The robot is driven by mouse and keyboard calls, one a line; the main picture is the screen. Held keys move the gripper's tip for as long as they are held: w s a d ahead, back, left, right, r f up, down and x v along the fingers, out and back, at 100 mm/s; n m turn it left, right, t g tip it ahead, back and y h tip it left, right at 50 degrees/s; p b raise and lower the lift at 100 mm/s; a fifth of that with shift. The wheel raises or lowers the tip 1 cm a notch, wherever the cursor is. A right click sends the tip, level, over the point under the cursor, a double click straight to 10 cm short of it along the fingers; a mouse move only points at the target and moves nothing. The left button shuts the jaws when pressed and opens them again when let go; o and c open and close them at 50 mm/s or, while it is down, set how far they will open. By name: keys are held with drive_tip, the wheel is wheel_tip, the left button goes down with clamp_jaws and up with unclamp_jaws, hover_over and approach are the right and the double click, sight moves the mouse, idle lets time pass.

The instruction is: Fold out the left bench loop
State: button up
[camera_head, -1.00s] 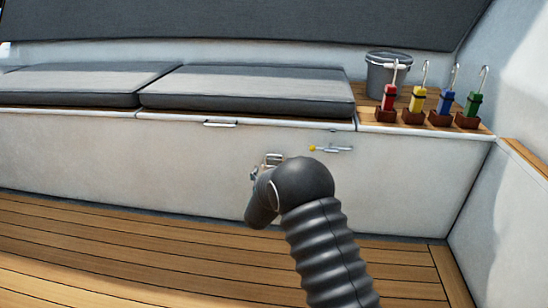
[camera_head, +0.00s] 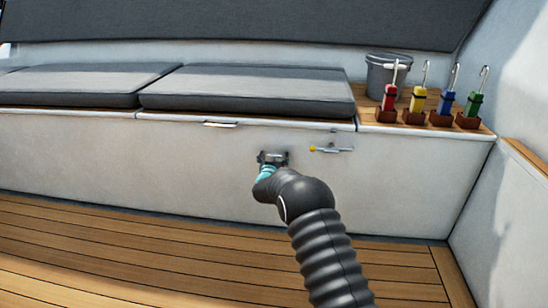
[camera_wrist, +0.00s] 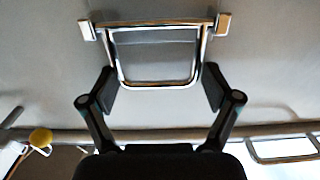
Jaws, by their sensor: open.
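A shiny metal loop (camera_wrist: 158,85) is on the pale bench front in the wrist view. It hangs between two small mounts at the top of that picture. Its lower bar lies between the two dark fingers of my gripper (camera_wrist: 158,72). The gripper is open, with one finger on each side of the loop and a narrow gap showing beside each. In the head view my gripper (camera_head: 270,160) is at the bench front, below the right cushion. There the gripper and wrist largely hide the loop. I cannot tell whether the fingers touch the panel.
A yellow-knobbed latch (camera_head: 330,149) is right of my gripper. A metal handle (camera_head: 220,124) is up and left at the bench edge. Grey cushions (camera_head: 250,88) lie on top. A bucket (camera_head: 386,78) and coloured-handled tools stand at right. The plank floor (camera_head: 120,245) is clear.

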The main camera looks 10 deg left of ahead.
drive_tip(key=c, duration=0.9)
